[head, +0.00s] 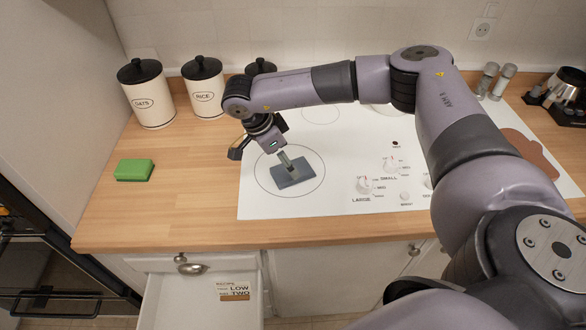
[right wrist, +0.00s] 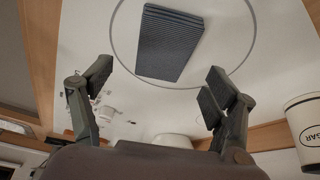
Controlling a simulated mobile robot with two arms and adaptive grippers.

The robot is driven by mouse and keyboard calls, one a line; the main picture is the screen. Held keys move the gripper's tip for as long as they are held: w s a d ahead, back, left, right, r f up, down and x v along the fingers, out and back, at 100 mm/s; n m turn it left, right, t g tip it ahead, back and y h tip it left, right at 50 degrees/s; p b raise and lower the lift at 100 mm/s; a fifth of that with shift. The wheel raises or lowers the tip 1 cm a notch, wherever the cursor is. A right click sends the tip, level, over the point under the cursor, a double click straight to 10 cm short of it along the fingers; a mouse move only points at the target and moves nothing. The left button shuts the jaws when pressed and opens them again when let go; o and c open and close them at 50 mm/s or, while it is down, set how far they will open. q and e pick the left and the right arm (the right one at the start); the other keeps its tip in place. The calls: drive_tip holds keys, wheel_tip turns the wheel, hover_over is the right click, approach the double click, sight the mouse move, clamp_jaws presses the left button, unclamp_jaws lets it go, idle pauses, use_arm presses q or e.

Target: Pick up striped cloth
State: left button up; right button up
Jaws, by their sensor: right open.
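The striped cloth (head: 297,176) is a small, dark blue-grey folded rectangle. It lies flat inside a burner circle on the white cooktop (head: 330,196). In the right wrist view the cloth (right wrist: 170,44) shows fine stripes and lies ahead of the fingers, inside the circle. My right gripper (head: 264,157) hangs over the left part of the cooktop, and one finger hides part of the cloth in the head view. In the right wrist view the gripper (right wrist: 157,80) is open, with nothing between its fingertips. My left gripper is not in view.
A green sponge (head: 134,170) lies on the wooden counter at left. Canisters marked OATS (head: 147,98) and RICE (head: 205,92) stand behind it, with another beside them. Control knobs (head: 366,184) sit on the cooktop's front. A drawer (head: 195,292) stands open below.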

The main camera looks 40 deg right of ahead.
drive_tip(key=shift+d+f+p, duration=0.25)
drive_tip(key=shift+f+p, duration=0.1)
drive_tip(key=shift+p, duration=0.05)
drive_tip(key=p+x, duration=0.1)
drive_tip(key=x, duration=0.2)
drive_tip(key=shift+w+d+f, duration=0.1)
drive_tip(key=shift+d+f, duration=0.05)
drive_tip(key=shift+f, duration=0.45)
drive_tip(key=shift+c, duration=0.2)
drive_tip(key=c, duration=1)
drive_tip(key=shift+r, duration=0.1)
drive_tip(key=shift+c, duration=0.2)
